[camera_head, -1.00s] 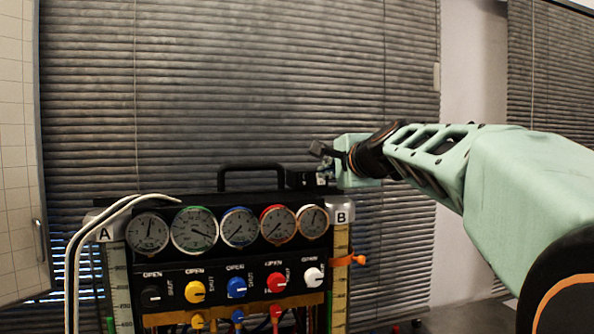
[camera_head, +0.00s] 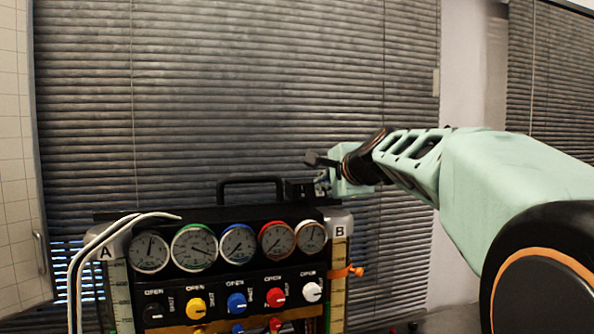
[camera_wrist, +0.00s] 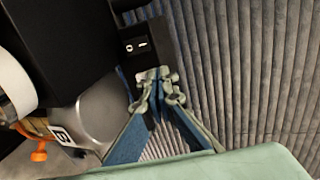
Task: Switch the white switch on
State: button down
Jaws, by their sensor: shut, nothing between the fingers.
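A small black switch block with white "0" and bar marks (camera_wrist: 135,46) shows in the wrist view, just beyond my fingertips. In the head view its dark housing (camera_head: 299,188) sits at the top right of the gauge rig. My gripper (camera_wrist: 157,85) is shut and empty, with its fingertips close below the marks. Whether they touch the block I cannot tell. A small pale patch beside the tips is partly hidden by them. In the head view my gripper (camera_head: 323,182) is at the right of the housing. A white knob (camera_head: 312,292) is low on the rig's front.
The gauge rig has several round gauges (camera_head: 239,243), coloured knobs and a black carrying handle (camera_head: 250,183). Pale hoses (camera_head: 98,240) run at its left. An orange clamp (camera_head: 356,271) sticks out at right. Blinds (camera_head: 240,90) hang behind; space above the rig is clear.

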jog(key=shift+w, duration=0.1)
jog(key=shift+r+p, duration=0.5)
jog(key=shift+r, duration=0.3)
jog(key=shift+r, duration=0.1)
